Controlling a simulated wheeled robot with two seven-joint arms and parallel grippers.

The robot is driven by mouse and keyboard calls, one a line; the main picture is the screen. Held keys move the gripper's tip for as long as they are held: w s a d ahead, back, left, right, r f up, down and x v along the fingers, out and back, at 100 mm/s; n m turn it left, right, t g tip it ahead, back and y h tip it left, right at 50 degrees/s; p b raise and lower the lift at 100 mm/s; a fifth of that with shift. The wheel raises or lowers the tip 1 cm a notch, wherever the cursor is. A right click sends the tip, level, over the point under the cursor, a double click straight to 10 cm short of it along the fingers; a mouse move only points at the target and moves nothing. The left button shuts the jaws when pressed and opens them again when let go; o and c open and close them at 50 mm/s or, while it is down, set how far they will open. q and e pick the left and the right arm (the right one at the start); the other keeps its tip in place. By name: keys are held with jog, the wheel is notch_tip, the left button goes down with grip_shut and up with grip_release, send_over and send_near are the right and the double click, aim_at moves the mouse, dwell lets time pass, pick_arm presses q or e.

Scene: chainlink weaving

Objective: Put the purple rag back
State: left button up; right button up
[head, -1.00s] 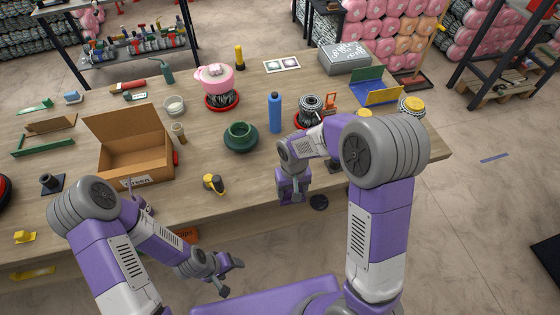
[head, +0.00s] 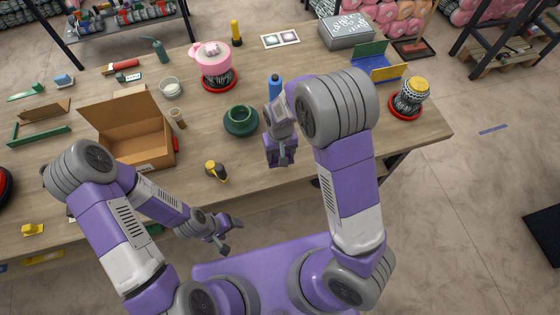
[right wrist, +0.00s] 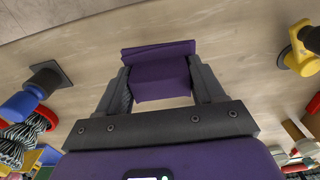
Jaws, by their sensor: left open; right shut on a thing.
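The purple rag (right wrist: 160,72) is a folded purple cloth pinched between the fingers of my right gripper (right wrist: 161,82), seen in the right wrist view. In the head view my right gripper (head: 281,158) hangs over the table's front part, right of the dark green pot. The rag cannot be told apart from the purple gripper there. My left gripper (head: 231,236) is open and empty, in front of the table's front edge.
An open cardboard box (head: 128,148) stands on the left of the table, a green pot (head: 240,121) in the middle. A blue bottle (head: 275,86) is partly hidden behind my right arm. A yellow-and-black item (head: 216,171) lies near the front edge. The table's right front is clear.

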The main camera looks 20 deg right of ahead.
notch_tip(320, 180, down, 5)
jog(key=shift+f, duration=0.1)
dwell(0.3)
jog(key=shift+f, duration=0.2)
jog(key=o, duration=1)
jog(key=shift+r, duration=0.1)
jog(key=r, duration=0.7)
jog(key=shift+s+a+r, duration=0.15)
jog(key=shift+a+r, duration=0.15)
